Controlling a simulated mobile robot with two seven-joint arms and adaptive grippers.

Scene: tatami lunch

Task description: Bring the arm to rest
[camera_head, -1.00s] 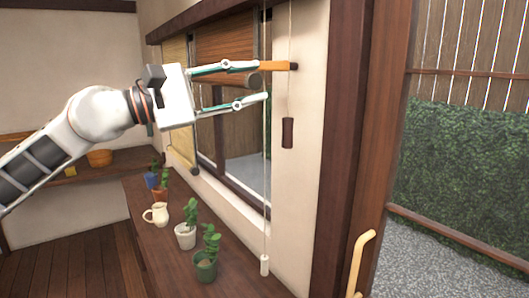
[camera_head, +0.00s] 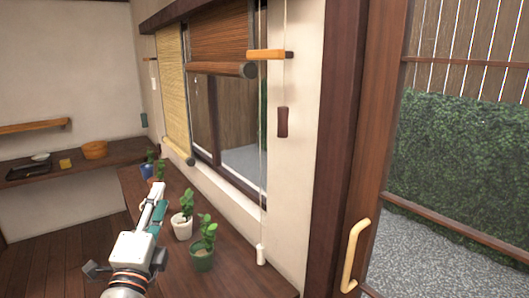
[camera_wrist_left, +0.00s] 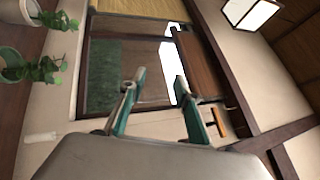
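My left arm comes in at the bottom of the head view. My left gripper (camera_head: 158,190) is low there, in front of the counter and the potted plants, seen from its side. In the left wrist view its two fingers (camera_wrist_left: 159,78) stand apart with nothing between them. It is clear of the wooden peg (camera_head: 269,54) on the wall post, which also shows in the wrist view (camera_wrist_left: 217,122). The white jug seen earlier is hidden behind the gripper. My right gripper is in no view.
Potted plants, such as the green pot (camera_head: 203,257) and white pot (camera_head: 182,229), stand on the wooden counter (camera_head: 228,277) close to my gripper. A brown blind (camera_head: 218,45) hangs partway down the window. A dark cord pull (camera_head: 282,122) hangs below the peg.

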